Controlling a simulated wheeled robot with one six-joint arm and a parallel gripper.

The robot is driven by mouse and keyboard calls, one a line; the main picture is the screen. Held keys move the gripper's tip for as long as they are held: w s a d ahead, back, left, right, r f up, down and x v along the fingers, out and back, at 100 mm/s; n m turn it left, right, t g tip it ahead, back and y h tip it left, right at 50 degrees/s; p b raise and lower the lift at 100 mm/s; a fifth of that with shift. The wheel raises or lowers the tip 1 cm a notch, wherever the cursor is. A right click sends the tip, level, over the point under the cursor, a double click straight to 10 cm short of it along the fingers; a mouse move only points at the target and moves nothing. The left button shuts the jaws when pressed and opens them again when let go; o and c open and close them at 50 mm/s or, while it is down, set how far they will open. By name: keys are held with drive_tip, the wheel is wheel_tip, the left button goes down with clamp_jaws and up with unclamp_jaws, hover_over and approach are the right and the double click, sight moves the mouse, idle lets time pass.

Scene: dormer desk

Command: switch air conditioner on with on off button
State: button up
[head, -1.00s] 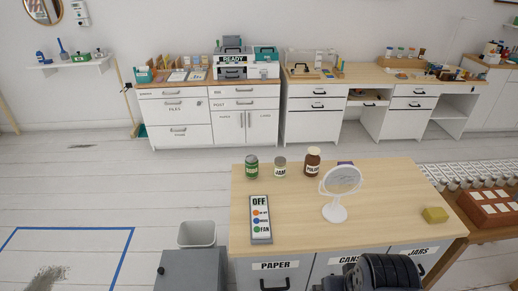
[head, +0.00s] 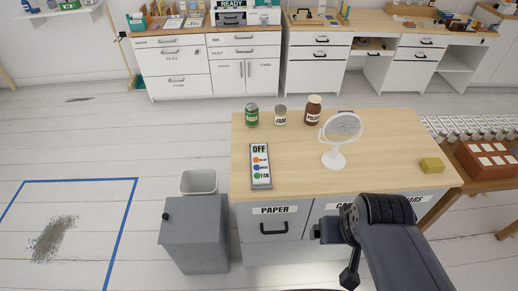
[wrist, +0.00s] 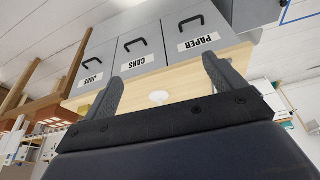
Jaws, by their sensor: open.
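A slim grey remote panel (head: 261,166) lies on the wooden desk top at its left side. Its display reads OFF, with an orange button (head: 256,160) on top, labelled something like on-off, then a blue one and a green one marked FAN. No air conditioner body is seen. My gripper (wrist: 162,68) is open and empty in the wrist view, its two fingers apart and facing the desk's drawer fronts. In the head view my dark arm is in front of the desk, right of and nearer than the panel. The panel is not seen in the wrist view.
A white round mirror (head: 341,135) stands right of the panel. A green can (head: 252,116), a jam jar (head: 280,116) and a brown bottle (head: 313,109) stand behind it. A yellow block (head: 432,165) lies at right. A grey cabinet (head: 195,235) stands on the floor at left.

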clamp_jaws()
idle(0.8)
idle(0.6)
